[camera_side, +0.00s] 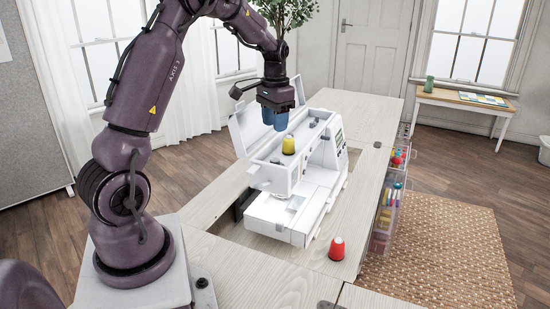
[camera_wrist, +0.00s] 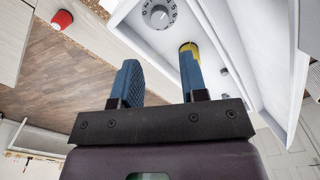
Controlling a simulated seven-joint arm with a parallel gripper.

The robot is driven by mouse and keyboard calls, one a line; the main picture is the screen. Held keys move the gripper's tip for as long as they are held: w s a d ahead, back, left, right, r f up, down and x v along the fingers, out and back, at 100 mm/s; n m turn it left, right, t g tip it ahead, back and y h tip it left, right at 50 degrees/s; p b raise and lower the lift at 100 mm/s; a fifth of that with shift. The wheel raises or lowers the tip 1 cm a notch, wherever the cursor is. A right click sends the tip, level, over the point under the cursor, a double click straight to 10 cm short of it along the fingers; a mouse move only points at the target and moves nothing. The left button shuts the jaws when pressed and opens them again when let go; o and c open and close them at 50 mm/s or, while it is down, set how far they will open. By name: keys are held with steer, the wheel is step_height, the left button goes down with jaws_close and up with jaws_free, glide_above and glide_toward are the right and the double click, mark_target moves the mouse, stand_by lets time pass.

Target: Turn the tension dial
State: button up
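The white sewing machine (camera_side: 272,212) sits in the cabinet top with its lid raised. In the wrist view a round grey dial (camera_wrist: 159,15) with numbers around it is on the white machine (camera_wrist: 225,22), near the top edge of the picture. I cannot make out the dial clearly in the side view. My gripper (camera_side: 276,118) is above the machine, behind the yellow spool (camera_side: 289,145) in the side view. Its blue fingers are apart and nothing shows between them in the wrist view (camera_wrist: 159,58). The right finger partly hides the yellow spool (camera_wrist: 189,46) there.
A red spool (camera_side: 337,249) stands on the cabinet top (camera_side: 265,288), right of the machine's front end; it also shows in the wrist view (camera_wrist: 62,19). The raised lid (camera_side: 250,122) is close to my gripper. Clear drawers (camera_side: 385,218) hold coloured items at the cabinet's right side.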

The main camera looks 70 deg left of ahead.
mark_target(275, 160)
step_height(275, 160, down, 11)
steer(key=shift+r, duration=0.1)
stand_by(0.3)
steer(key=c, duration=0.7)
steer(key=shift+o, duration=0.2)
steer(key=shift+n, duration=2.8)
steer(key=o, duration=0.7)
steer(key=shift+c, duration=0.2)
